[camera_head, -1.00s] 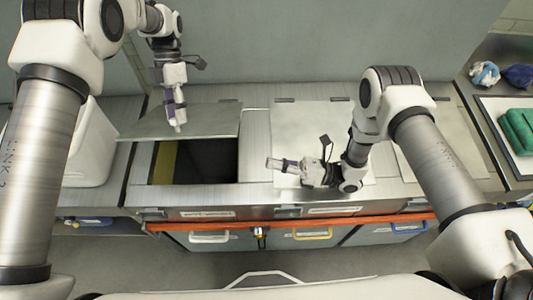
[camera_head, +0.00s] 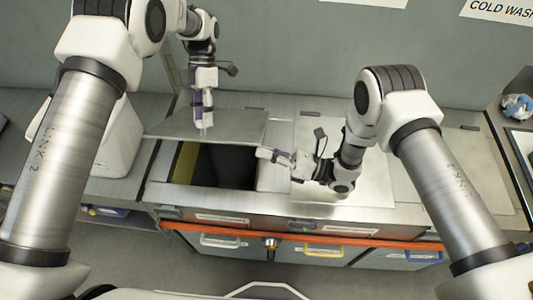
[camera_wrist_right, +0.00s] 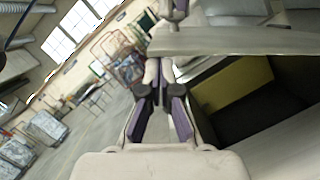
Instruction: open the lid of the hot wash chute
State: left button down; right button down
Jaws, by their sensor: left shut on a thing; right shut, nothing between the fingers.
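The raised metal lid (camera_head: 240,128) stands tilted over an open, dark chute opening (camera_head: 228,167) in the steel counter. My left gripper (camera_head: 203,126) is at the lid's upper side, shut on it. My right gripper (camera_head: 263,153) is shut and empty, by the right side of the opening, just below the lid's right edge. In the right wrist view, the lid (camera_wrist_right: 235,40) crosses above the opening (camera_wrist_right: 260,110), with yellow on an inner wall. The right fingers (camera_wrist_right: 163,98) are beside the opening. The label on this chute's front is too small to read.
A closed flat lid (camera_head: 375,180) lies to the right, partly under my right arm. A white container (camera_head: 118,145) stands at the left. An orange bar (camera_head: 310,239) runs along the counter front, above several handled bins. A "COLD WASH" sign (camera_head: 500,11) is on the wall.

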pick_arm(q)
jog(key=shift+s+f, duration=0.1)
jog(key=shift+f, duration=0.1)
pick_arm(e)
jog(key=shift+w+d+r+m, duration=0.1)
jog(key=shift+w+r+m, duration=0.2)
jog(key=shift+w+r, duration=0.6)
pick_arm(q)
jog(key=c, duration=0.7)
grip_release()
jog(key=shift+r, duration=0.1)
pick_arm(e)
jog(key=shift+s, duration=0.25)
